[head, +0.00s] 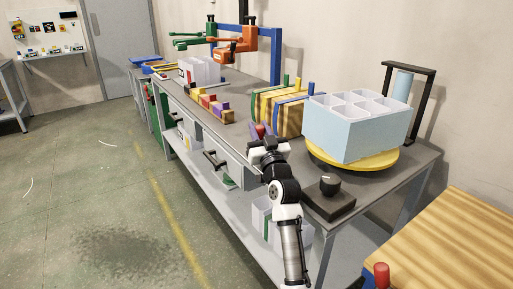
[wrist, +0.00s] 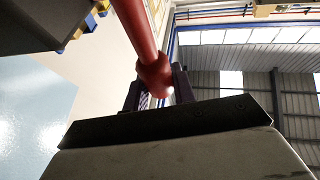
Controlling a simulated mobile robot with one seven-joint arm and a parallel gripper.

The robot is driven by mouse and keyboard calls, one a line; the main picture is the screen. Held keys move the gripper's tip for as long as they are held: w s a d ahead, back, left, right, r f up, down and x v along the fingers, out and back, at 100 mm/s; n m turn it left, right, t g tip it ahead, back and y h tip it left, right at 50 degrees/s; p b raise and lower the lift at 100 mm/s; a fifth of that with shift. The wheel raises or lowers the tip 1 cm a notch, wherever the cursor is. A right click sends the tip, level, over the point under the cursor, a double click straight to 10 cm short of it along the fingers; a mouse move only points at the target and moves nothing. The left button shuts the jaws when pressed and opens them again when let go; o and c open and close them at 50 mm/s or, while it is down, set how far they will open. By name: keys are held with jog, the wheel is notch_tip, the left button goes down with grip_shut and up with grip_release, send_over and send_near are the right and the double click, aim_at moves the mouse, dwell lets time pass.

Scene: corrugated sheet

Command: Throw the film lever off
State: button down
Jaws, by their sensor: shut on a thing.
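A red lever (wrist: 140,30) with a rounded, thicker end shows in the wrist view, running up toward the top edge. My gripper (wrist: 157,90) has its two dark fingers on either side of that thick end and is shut on it. In the head view my gripper (head: 262,138) is over the front edge of the long grey bench, left of the yellow turntable. There a small red and purple patch shows just beyond it; I cannot tell how much of it is the lever. My arm hides part of this spot.
A pale blue divided box (head: 350,135) stands on the yellow turntable (head: 395,157). A black block with a knob (head: 328,190) sits near the bench's front edge. A striped wooden crate (head: 275,110) is behind my gripper. A pale roll on a black stand (head: 430,90) is at right. The floor at left is clear.

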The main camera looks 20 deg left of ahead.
jog(key=shift+s+d+f+m+t+y+b, duration=0.5)
jog(key=shift+t+b, duration=0.4)
jog(key=shift+b, duration=1.65)
jog(key=shift+s+d+r+t+b, duration=0.25)
jog(key=shift+d+t+b, duration=0.15)
jog(key=shift+b, duration=0.6)
jog(key=shift+r, duration=0.1)
jog(key=c, duration=1.1)
grip_release()
jog(key=shift+c, duration=0.2)
